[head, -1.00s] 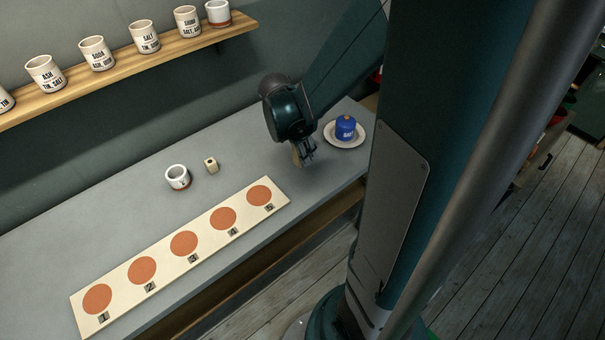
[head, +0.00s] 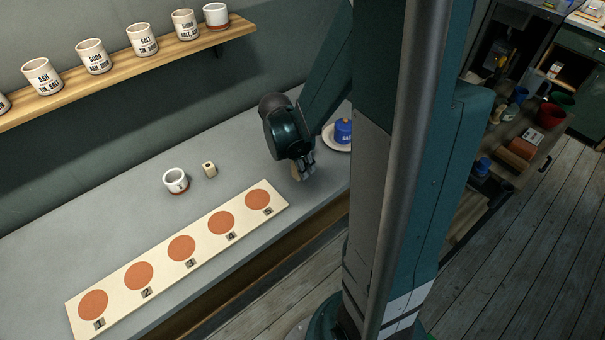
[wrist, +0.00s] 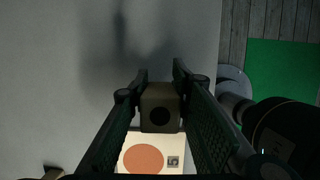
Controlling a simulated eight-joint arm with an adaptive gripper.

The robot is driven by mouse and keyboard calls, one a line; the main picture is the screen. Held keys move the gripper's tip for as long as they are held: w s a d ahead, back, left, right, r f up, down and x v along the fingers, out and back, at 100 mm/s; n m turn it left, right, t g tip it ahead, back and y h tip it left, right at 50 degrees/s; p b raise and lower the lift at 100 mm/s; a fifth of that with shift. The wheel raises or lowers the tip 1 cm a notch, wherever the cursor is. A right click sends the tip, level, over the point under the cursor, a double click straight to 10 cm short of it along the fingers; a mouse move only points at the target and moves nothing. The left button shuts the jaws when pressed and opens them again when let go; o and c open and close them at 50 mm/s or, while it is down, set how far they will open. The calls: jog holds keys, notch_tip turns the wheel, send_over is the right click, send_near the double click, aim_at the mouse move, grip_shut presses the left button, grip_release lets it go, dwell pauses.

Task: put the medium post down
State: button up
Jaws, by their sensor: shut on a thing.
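The medium post, a pale wooden block with a dark hole in its top, is between the fingers of my gripper (head: 304,168). In the head view a little of the post (head: 295,172) shows below the hand, mostly hidden. In the wrist view the post (wrist: 160,104) sits upright between both fingers of my gripper (wrist: 161,92). My gripper is shut on it, over the grey counter (head: 235,150) just right of the board's spot 5 end. I cannot tell whether the post touches the counter.
A pale board (head: 202,232) with several orange spots numbered 1 to 5 lies along the counter. A smaller-looking post (head: 210,169) and a white cup (head: 176,181) stand behind it. A blue lidded jar (head: 343,131) on a saucer is behind my arm. Labelled cups line the shelf (head: 110,75).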

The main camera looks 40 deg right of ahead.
jog(key=shift+f+b, duration=0.4)
jog(key=shift+f, duration=1.5)
jog(key=shift+f, duration=0.1)
jog(key=o, duration=1)
jog(key=shift+p+v, duration=1.2)
jog(key=shift+v, duration=4.9)
